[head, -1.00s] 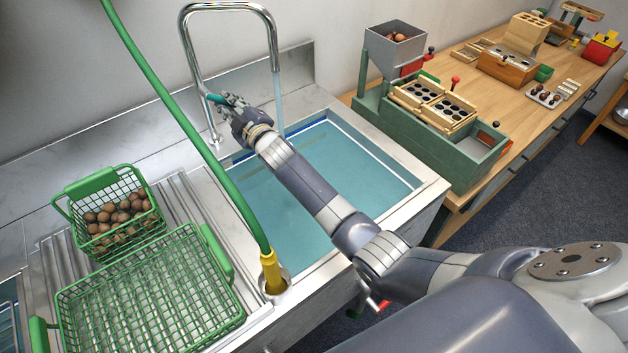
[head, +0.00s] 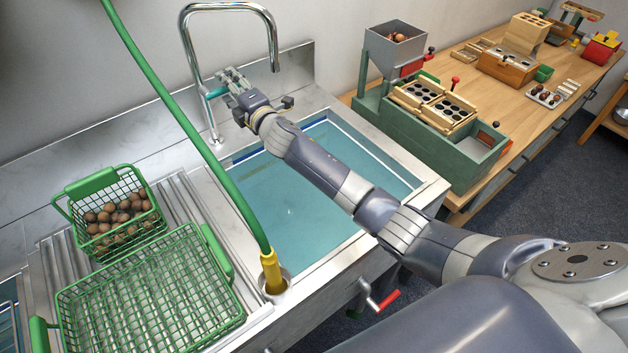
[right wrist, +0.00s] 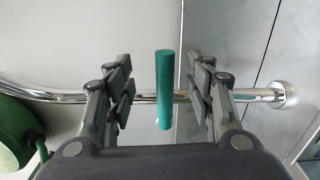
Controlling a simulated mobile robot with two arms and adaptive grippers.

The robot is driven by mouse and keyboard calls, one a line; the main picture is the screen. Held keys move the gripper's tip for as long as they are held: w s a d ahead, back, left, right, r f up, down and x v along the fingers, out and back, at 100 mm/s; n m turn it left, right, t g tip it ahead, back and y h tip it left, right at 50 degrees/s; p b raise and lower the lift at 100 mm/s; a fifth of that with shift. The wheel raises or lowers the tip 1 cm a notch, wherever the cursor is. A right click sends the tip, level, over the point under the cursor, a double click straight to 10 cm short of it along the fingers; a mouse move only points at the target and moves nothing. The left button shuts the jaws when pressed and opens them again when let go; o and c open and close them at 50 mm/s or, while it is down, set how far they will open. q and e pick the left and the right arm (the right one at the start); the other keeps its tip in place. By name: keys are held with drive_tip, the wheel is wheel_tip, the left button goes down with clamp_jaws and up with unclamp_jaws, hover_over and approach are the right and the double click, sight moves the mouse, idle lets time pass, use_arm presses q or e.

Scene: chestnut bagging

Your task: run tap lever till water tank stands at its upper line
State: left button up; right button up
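The tap lever is a teal bar (head: 216,93) on the chrome tap (head: 187,50); it also shows upright in the right wrist view (right wrist: 163,90). My right gripper (head: 228,82) is at the lever. In the right wrist view its fingers (right wrist: 163,92) stand apart on both sides of the lever, with a gap on each side. The water tank is the steel sink basin, its rim (head: 325,262) around blue-green water (head: 285,205). Lines run along its inner walls near the surface; I cannot tell exactly how the water meets the upper one. No stream shows below the spout. My left gripper is out of view.
A green hose (head: 172,105) crosses in front of the basin to a yellow fitting (head: 271,270). A green basket of chestnuts (head: 92,184) and an empty green wire basket (head: 231,312) stand at left. A green machine (head: 430,137) stands on the bench at right.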

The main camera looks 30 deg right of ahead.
drive_tip(key=shift+f, duration=0.1)
idle(0.3)
drive_tip(key=s+d+p, duration=0.1)
drive_tip(key=s+p, duration=0.3)
drive_tip(key=s, duration=0.5)
drive_tip(key=shift+d, duration=0.4)
drive_tip(key=shift+w, duration=0.1)
